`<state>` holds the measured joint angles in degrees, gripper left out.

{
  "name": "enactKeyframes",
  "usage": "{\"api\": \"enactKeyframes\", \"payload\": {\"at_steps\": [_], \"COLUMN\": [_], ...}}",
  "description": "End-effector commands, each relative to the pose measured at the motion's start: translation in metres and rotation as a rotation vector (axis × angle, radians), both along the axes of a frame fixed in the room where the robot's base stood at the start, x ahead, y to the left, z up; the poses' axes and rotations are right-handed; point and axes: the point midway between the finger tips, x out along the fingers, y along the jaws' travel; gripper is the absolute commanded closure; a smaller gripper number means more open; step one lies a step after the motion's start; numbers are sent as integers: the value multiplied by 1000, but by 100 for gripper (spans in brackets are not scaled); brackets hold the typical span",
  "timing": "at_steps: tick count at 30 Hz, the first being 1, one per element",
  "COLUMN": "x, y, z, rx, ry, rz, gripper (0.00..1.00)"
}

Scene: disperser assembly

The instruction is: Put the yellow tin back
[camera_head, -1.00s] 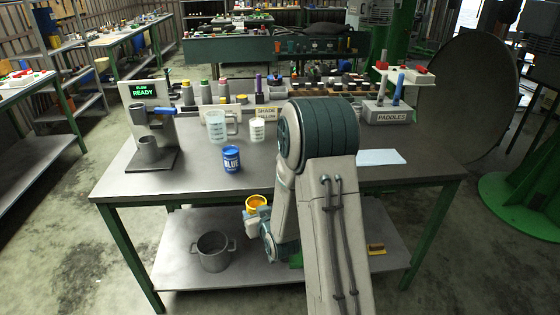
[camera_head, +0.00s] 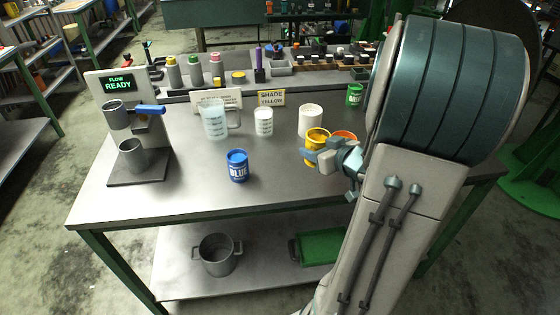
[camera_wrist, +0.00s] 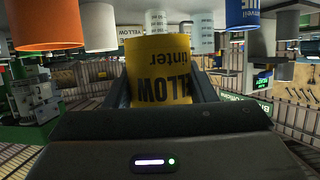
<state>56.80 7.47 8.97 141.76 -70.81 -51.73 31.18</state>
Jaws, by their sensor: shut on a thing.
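The yellow tin (camera_head: 314,145) is held at the right part of the table, in front of a white container (camera_head: 310,120) and left of an orange tin (camera_head: 345,135). My gripper (camera_head: 322,160) is shut on it. The wrist view is upside down and shows the yellow tin (camera_wrist: 160,75) between my two fingers (camera_wrist: 163,92), its lettering inverted. I cannot tell whether its base touches the table. The tin looks upright in the head view. The orange tin is partly hidden by my arm.
A blue tin (camera_head: 237,166) stands near the table's front. A green tin (camera_head: 354,95) stands at the right. The dispenser (camera_head: 130,140) is at the left. The front-middle tabletop is clear.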

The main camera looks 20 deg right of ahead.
Motion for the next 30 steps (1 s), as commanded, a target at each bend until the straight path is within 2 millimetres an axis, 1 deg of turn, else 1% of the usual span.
{"api": "enactKeyframes", "payload": {"at_steps": [2,9,12,15,20,24,27,30], "x": [11,62,81,93,101,100,101,101], "y": [5,28,36,42,45,45,45,46], "z": [-11,-46,-56,-63,-70,-92,-102,-107], "rx": [2,5,4,2,2,4,3,1], "ry": [0,2,0,0,1,4,2,0], "rz": [3,3,4,2,1,1,2,3], "gripper": [80,80,80,80,80,80,80,80]}}
